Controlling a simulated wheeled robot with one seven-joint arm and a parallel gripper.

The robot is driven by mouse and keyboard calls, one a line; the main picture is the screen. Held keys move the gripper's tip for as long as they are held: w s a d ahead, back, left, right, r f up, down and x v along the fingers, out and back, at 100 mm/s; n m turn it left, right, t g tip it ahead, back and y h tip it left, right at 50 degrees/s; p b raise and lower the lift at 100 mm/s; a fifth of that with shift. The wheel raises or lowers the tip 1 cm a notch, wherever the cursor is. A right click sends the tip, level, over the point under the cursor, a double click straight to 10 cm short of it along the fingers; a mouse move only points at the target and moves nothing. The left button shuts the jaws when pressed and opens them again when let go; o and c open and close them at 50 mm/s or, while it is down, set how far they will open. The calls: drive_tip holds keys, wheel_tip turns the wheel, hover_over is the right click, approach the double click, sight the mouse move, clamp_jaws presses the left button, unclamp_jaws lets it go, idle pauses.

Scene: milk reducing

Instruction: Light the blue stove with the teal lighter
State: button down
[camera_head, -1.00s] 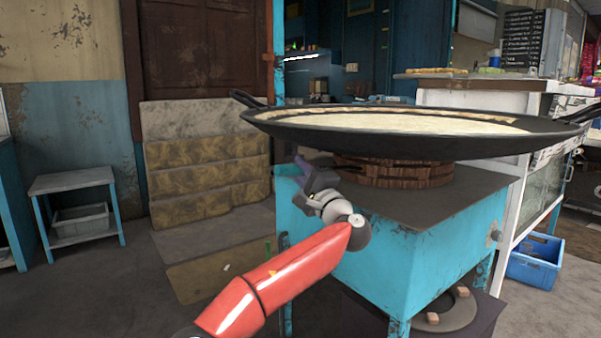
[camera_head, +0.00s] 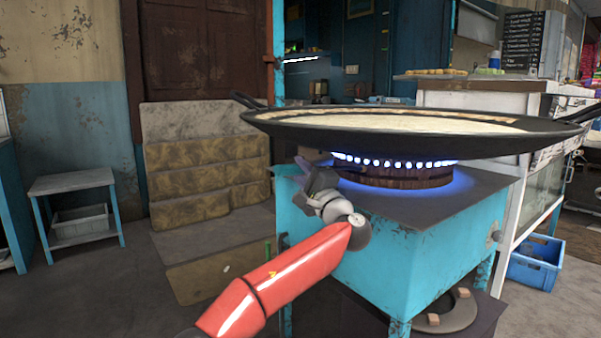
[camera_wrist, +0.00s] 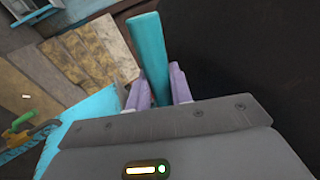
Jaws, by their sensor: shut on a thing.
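The blue stove (camera_head: 370,267) stands right of centre in the head view. Its burner (camera_head: 395,174) carries a ring of blue flames (camera_head: 390,161) under a wide black pan (camera_head: 330,133) of white liquid. My gripper (camera_head: 303,166) is at the stove's left side, close to the burner. In the wrist view, my gripper (camera_wrist: 158,92) is shut on the teal lighter (camera_wrist: 150,50), which sticks out beyond the fingers. The lighter is hidden or too small to make out in the head view, and its tip's contact with the burner cannot be told.
A small side table (camera_head: 72,182) stands at the left. Stone steps (camera_head: 205,165) rise behind the stove's left side. A white counter (camera_head: 535,170) and a blue crate (camera_head: 536,261) are at the right. The floor at front left is clear.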

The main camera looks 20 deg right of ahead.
sight(288, 174)
drive_tip(key=shift+d, duration=0.1)
idle(0.7)
drive_tip(key=shift+b, duration=0.4)
drive_tip(key=a+b, duration=0.1)
drive_tip(key=s+a+b, duration=0.1)
drive_tip(key=a, duration=0.1)
drive_tip(key=shift+a+f, duration=0.15)
drive_tip(key=shift+a, duration=0.15)
drive_tip(key=s+a+b, duration=0.2)
drive_tip(key=a+b, duration=0.1)
drive_tip(key=a, duration=0.3)
drive_tip(key=shift+r, duration=0.2)
